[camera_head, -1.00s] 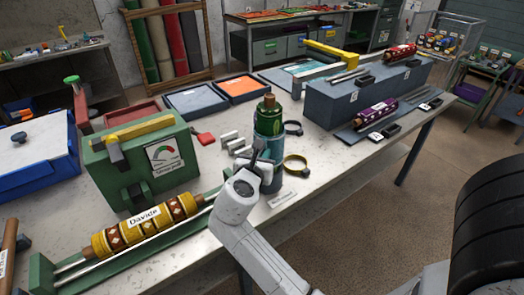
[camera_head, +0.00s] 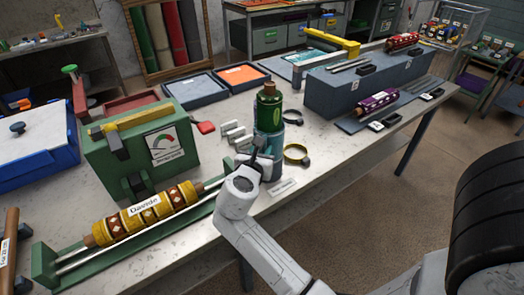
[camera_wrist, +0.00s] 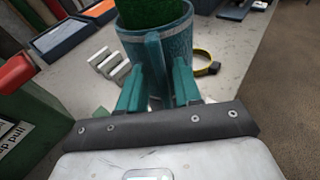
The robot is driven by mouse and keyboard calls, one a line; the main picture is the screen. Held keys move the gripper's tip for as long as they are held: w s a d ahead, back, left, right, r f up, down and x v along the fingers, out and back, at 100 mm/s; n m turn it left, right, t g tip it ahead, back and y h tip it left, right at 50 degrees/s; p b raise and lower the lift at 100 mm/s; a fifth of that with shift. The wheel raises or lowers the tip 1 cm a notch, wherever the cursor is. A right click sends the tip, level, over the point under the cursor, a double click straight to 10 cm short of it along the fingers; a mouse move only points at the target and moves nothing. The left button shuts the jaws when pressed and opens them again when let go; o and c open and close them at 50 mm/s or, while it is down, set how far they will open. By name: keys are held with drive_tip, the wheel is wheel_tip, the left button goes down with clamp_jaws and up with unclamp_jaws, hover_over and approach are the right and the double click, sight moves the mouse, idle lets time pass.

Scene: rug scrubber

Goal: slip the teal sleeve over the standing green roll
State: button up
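A teal upright handle (camera_wrist: 157,68) juts from the sleeve towards me. My gripper (camera_wrist: 159,80) has one finger on each side of this handle and looks shut on it. The sleeve's lower edge is partly hidden by my gripper (camera_head: 258,148).
A yellow ring (camera_head: 296,154) and a dark ring lie right of the sleeve. White blocks (camera_head: 235,135) and a green gauge box (camera_head: 140,150) are to the left. A patterned yellow roll (camera_head: 147,212) lies on a green cradle in front. The bench's front edge is close.

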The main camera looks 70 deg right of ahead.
drive_tip(key=shift+o, duration=0.7)
drive_tip(key=v, duration=1)
drive_tip(key=shift+a+b, duration=0.35)
drive_tip(key=shift+b, duration=0.1)
